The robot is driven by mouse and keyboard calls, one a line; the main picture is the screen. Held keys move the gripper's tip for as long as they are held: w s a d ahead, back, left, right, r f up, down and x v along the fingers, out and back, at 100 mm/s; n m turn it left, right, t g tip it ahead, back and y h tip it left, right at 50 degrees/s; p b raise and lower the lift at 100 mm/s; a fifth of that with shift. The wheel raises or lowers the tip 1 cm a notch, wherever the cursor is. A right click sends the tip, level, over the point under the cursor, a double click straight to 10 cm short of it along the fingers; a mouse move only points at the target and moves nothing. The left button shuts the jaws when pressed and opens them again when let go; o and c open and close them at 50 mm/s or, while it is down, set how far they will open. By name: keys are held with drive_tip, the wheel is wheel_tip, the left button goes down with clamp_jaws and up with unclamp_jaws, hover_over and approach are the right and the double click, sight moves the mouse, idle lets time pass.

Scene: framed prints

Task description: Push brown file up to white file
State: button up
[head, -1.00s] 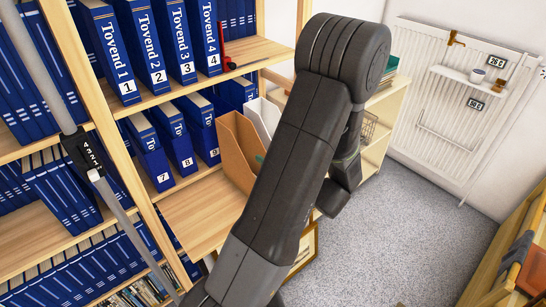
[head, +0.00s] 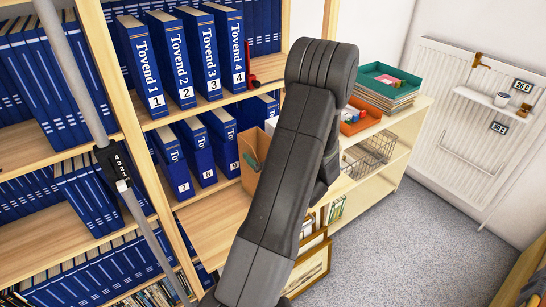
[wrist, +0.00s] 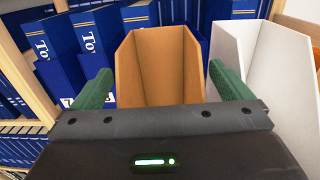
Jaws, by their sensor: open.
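The brown file (wrist: 158,68) is an open-topped magazine file. In the wrist view it stands upright straight ahead, between the two green fingers of my gripper (wrist: 160,92). The gripper is open; whether the fingers touch the file I cannot tell. The white file (wrist: 238,65) stands just right of the brown file, with a narrow gap showing between them, partly behind the right finger. In the head view the brown file (head: 251,157) and a sliver of the white file (head: 271,125) show on the shelf left of my arm, which hides the rest and the gripper.
Blue numbered binders (head: 196,150) stand left of the brown file on the same shelf. More binders (head: 183,60) and a red item (head: 250,66) are on the shelf above. Bare wood (head: 213,222) lies in front. A low shelf with trays (head: 385,85) stands at right.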

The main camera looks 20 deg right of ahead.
drive_tip(key=shift+w+a, duration=0.15)
drive_tip(key=shift+w, duration=0.25)
